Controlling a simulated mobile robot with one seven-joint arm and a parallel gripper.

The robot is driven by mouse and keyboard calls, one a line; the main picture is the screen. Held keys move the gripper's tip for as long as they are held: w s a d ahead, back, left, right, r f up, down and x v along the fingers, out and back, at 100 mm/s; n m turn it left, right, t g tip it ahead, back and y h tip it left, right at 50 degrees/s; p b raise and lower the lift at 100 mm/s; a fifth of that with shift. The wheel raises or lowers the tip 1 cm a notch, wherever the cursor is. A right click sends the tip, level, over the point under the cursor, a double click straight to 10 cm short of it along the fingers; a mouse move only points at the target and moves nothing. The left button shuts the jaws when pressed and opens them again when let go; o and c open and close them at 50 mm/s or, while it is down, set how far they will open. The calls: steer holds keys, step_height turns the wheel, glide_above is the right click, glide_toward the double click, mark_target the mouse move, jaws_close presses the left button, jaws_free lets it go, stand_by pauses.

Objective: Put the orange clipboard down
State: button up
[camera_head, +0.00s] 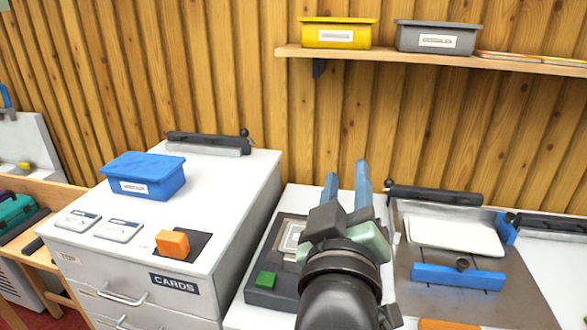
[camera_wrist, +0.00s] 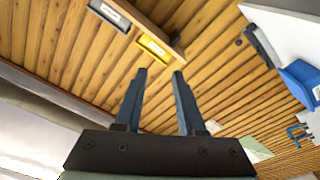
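My gripper (camera_head: 347,180) points toward the back wall above the middle bench. Its two blue fingers stand apart with nothing between them, and in the wrist view the gripper (camera_wrist: 160,73) is also open and empty. I cannot make out a clear orange clipboard. An orange thing (camera_head: 447,324) is cut off by the bottom edge of the head view, right of my arm; I cannot tell what it is. A thin flat stack with an orange edge (camera_head: 530,58) lies at the right of the wall shelf.
A white cabinet (camera_head: 225,205) at left carries a blue bin (camera_head: 145,175), an orange block (camera_head: 172,243) and cards. The wall shelf (camera_head: 430,58) holds yellow (camera_head: 337,33) and grey (camera_head: 436,38) bins. Right of my arm, a metal board (camera_head: 425,262) holds a white pad (camera_head: 455,236) and blue bar (camera_head: 440,276).

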steer(key=s+a+r+m+t+y, duration=0.1)
steer(key=s+a+r+t, duration=0.1)
steer(key=r, duration=0.5)
steer(key=s+a+r+m+t+y, duration=0.1)
steer(key=s+a+r+m+t, duration=0.1)
steer(key=s+r, duration=0.4)
steer(key=s+a+r+m+t+y, duration=0.1)
steer(key=s+a+r+t, duration=0.2)
steer(key=r, duration=0.6)
steer(key=shift+s+r+m+t+y, duration=0.3)
steer(key=shift+s+r+t, duration=0.1)
steer(key=shift+s+t, duration=0.35)
